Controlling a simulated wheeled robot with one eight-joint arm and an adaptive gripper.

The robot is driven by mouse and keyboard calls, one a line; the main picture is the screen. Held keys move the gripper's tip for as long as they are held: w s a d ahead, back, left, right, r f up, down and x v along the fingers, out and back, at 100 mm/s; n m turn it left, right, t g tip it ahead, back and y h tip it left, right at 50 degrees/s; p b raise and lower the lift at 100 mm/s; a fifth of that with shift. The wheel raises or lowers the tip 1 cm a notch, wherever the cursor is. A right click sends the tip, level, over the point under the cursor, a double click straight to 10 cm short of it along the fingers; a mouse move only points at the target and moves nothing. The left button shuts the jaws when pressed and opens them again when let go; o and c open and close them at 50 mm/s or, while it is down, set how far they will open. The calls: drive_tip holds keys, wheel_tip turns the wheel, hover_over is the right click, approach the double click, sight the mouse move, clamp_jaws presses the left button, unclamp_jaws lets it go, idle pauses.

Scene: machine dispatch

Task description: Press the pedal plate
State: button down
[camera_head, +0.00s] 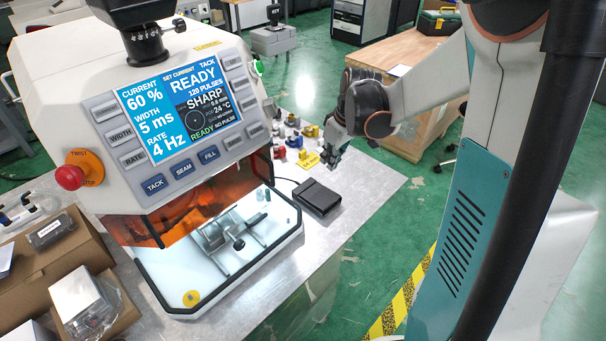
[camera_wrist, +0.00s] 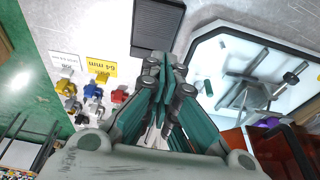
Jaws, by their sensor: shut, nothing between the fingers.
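The pedal (camera_head: 316,197) is a low black box with a flat top plate on the metal table, just right of the white machine. It also shows in the wrist view (camera_wrist: 158,20), past my fingertips, its near end partly hidden by them. My gripper (camera_head: 331,160) is shut and empty. In the head view it is above and behind the pedal, apart from it. In the wrist view the closed fingertips (camera_wrist: 164,62) point toward the pedal. Whether they touch it cannot be told there.
The machine (camera_head: 180,120) has a lit screen reading READY and a red twist-stop knob (camera_head: 70,177). Small coloured parts (camera_head: 293,141) and yellow label cards (camera_head: 308,160) lie behind the pedal. Cardboard boxes (camera_head: 60,262) are at left. The table in front of the pedal is clear.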

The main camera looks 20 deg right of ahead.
drive_tip(key=shift+w+d+f, duration=0.15)
drive_tip(key=shift+d+f, duration=0.4)
drive_tip(key=shift+d, duration=0.05)
drive_tip(key=shift+f, duration=0.1)
drive_tip(key=b, duration=0.5)
hover_over(322, 196)
drive_tip(key=f, duration=0.8)
drive_tip(key=s+f, duration=0.1)
drive_tip(key=f, duration=0.3)
drive_tip(key=shift+d, duration=0.1)
drive_tip(key=shift+f, duration=0.75)
